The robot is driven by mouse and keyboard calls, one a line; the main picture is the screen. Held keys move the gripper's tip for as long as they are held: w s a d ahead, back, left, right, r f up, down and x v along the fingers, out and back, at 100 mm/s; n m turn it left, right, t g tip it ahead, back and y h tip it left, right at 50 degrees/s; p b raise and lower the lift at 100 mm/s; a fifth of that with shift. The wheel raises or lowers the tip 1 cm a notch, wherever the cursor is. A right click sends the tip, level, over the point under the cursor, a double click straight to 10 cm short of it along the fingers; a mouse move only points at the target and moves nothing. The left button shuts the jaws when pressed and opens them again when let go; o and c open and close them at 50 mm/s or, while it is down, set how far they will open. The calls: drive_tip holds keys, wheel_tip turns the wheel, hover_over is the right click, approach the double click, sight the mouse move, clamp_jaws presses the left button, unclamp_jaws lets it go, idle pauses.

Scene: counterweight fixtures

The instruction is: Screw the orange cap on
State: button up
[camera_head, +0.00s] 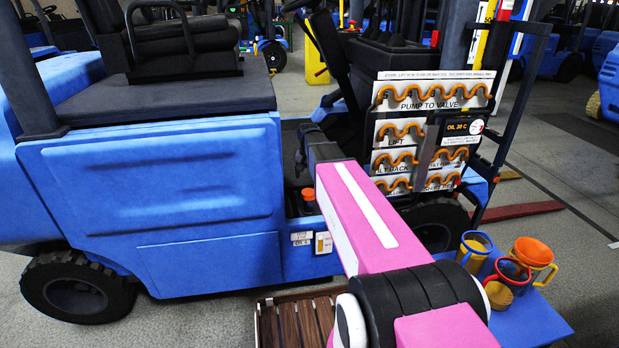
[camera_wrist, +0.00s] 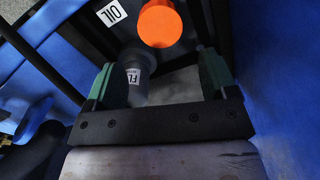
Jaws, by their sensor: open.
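The round orange cap (camera_wrist: 160,24) shows in the wrist view at the top centre, just beyond my fingertips. In the head view, orange (camera_head: 308,193) shows low in the gap of the blue forklift, beside my arm. My gripper (camera_wrist: 156,66) is open, with its two green-faced fingers wide apart and nothing clasped. A dark grey cylinder (camera_wrist: 136,80) with a white label, partly legible as "FL", shows between the fingers, nearer the left one. I cannot tell whether the cap sits on a neck.
The blue forklift body (camera_head: 170,200) stands on the left. A hose rack (camera_head: 430,130) stands on the right. A blue table (camera_head: 530,318) holds several cups or funnels. A slatted wooden crate (camera_head: 295,322) is in front.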

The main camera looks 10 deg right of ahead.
sight(309, 192)
drive_tip(key=shift+f, duration=4.45)
drive_tip(key=c, duration=0.8)
drive_tip(key=shift+c, duration=0.2)
